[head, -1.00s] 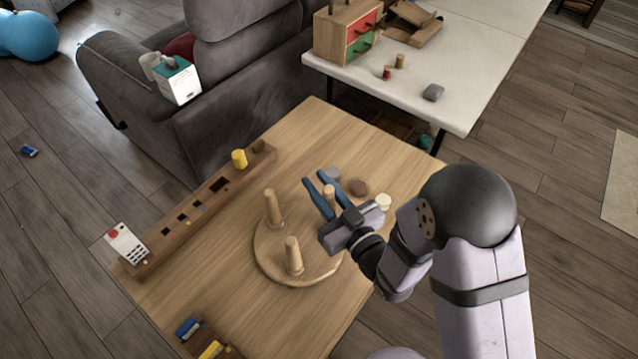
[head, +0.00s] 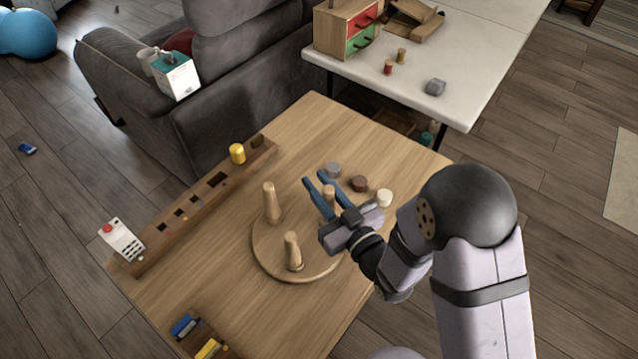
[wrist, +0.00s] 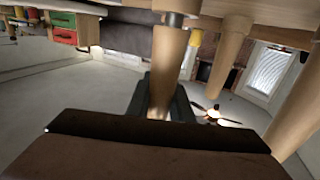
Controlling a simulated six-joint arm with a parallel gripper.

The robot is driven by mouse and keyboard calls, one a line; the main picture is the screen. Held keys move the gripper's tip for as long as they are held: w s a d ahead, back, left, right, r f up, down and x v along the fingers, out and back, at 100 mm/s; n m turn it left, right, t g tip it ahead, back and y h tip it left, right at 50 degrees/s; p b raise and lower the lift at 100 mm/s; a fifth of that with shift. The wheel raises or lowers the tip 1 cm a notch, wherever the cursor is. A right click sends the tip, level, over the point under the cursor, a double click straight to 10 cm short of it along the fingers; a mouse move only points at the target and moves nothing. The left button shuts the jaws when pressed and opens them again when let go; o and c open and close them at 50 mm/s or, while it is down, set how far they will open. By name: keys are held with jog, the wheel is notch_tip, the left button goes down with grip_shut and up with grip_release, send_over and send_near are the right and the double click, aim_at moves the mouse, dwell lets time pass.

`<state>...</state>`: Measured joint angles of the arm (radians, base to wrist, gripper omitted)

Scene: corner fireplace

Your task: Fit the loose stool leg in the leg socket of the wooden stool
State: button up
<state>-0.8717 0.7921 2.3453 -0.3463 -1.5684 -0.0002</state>
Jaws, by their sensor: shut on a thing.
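The wooden stool (head: 268,245) lies upside down on the wooden table, its round seat flat and two tapered legs (head: 271,203) (head: 292,251) standing up. My gripper (head: 317,187) is at the seat's right side, shut on the loose stool leg (head: 328,193), which is upright. In the wrist view, which looks inverted, the loose leg (wrist: 166,65) sits between the dark fingers. A grey pin (wrist: 177,18) shows between the leg's end and the pale seat. The fitted legs (wrist: 229,60) stand to its right there. The leg socket is hidden; I cannot tell whether the pin is inside it.
Three small round pieces, grey (head: 333,170), brown (head: 359,183) and cream (head: 384,198), lie behind and right of my gripper. A long slotted wooden rack (head: 205,200) holds a yellow cylinder (head: 237,153). A remote-like white box (head: 121,240) is at its near end. The table's near middle is clear.

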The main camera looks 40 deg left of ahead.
aim_at(332, 203)
jog(key=shift+f, duration=0.35)
jog(key=o, duration=1)
jog(key=shift+v, duration=3.65)
jog(key=shift+r, duration=0.2)
